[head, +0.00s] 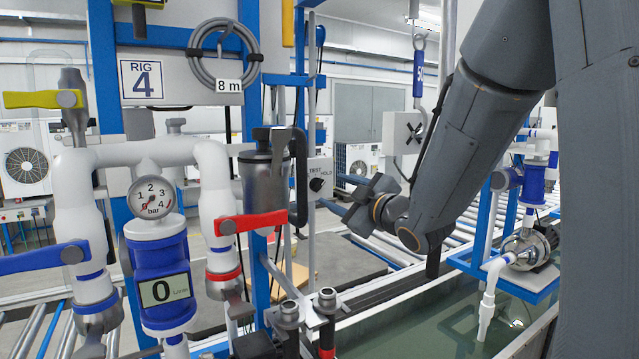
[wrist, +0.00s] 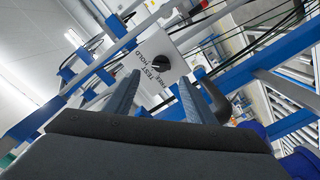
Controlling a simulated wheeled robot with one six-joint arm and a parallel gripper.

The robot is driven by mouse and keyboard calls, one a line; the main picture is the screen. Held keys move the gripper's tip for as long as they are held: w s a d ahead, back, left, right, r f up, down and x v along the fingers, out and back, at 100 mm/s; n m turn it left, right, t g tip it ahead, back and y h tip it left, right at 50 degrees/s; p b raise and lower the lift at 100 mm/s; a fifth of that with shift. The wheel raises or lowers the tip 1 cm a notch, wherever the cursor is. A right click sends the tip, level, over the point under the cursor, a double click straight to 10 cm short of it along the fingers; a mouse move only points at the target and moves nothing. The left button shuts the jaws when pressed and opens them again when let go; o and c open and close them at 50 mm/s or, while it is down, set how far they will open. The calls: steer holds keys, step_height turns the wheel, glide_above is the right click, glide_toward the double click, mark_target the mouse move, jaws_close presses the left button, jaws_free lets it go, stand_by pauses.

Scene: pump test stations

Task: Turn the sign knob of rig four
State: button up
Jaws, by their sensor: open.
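The sign knob (head: 316,184) is a black knob on a small grey-white box (head: 320,168) marked TEST and HOLD, on a post beside the rig 4 sign (head: 141,81). In the wrist view the knob (wrist: 160,62) shows just beyond and between my fingertips, with the box lettering next to it. My gripper (head: 334,196) is open and empty, to the right of the box in the head view. In the wrist view its two blue-grey fingers (wrist: 158,80) stand apart on either side of the knob. I see no contact with it.
A black curved handle (head: 298,175) and metal cylinder (head: 264,190) stand left of the box. Pipes with a gauge (head: 152,196), red lever (head: 250,223) and blue lever (head: 40,258) are further left. A water tank (head: 420,315) lies below my arm.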

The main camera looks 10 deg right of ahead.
mark_target(320, 186)
steer(key=shift+p+x, duration=1.2)
steer(key=shift+x, duration=2.4)
steer(key=shift+f, duration=0.1)
steer(key=shift+c, duration=0.3)
steer(key=c, duration=1)
